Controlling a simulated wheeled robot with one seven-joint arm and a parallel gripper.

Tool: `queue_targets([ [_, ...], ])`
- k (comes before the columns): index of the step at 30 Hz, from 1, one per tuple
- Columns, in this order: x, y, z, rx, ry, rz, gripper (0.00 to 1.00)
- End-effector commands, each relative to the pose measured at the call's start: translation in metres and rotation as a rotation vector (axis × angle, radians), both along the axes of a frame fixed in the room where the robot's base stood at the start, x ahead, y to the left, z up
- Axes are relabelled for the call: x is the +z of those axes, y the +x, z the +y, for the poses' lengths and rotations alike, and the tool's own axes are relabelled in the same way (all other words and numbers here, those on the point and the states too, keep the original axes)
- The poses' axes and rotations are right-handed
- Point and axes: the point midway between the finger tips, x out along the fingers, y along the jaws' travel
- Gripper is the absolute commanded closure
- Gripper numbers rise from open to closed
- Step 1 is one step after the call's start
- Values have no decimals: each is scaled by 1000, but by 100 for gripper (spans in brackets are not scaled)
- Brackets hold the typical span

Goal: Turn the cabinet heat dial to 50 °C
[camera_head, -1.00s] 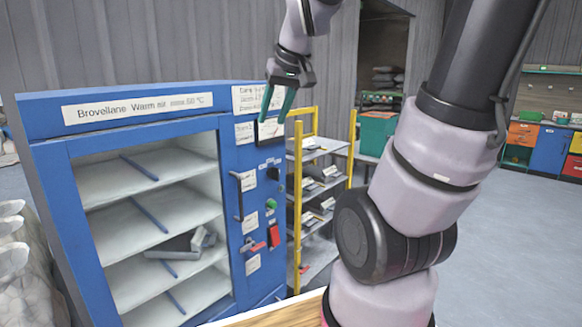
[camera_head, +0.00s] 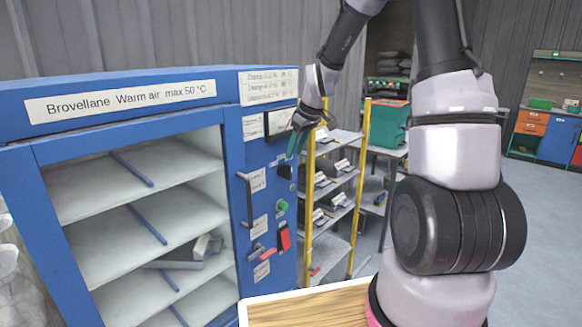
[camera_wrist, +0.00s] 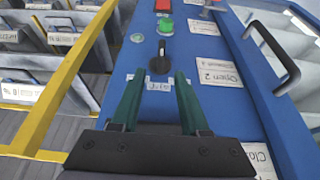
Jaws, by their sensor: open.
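The blue cabinet (camera_head: 262,160) stands at the left, its front panel beside the open shelves. A black knob, which looks like the heat dial, shows in the wrist view (camera_wrist: 158,63) and small in the head view (camera_head: 285,172). A small label (camera_wrist: 158,85) lies beside it; its markings are too small to read. My gripper (camera_head: 297,145) is at the upper right of the panel. In the wrist view its two green fingers (camera_wrist: 157,82) are open, pointing toward the knob, with nothing between them. I cannot tell how far the tips are from the panel.
A green button (camera_head: 282,206), a red switch (camera_head: 285,238) and a door handle (camera_head: 248,199) are on the cabinet. A yellow-posted rack (camera_head: 333,190) with several packages stands close to its right. A wooden table top (camera_head: 310,312) is in front.

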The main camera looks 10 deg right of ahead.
Motion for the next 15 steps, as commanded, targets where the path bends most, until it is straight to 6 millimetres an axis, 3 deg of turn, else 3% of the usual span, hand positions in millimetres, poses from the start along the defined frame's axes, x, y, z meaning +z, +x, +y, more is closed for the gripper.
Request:
queue_targets([
  [7, -45, 14, 11, 0, 1, 3, 55],
  [15, -67, 22, 17, -1, 0, 0, 55],
])
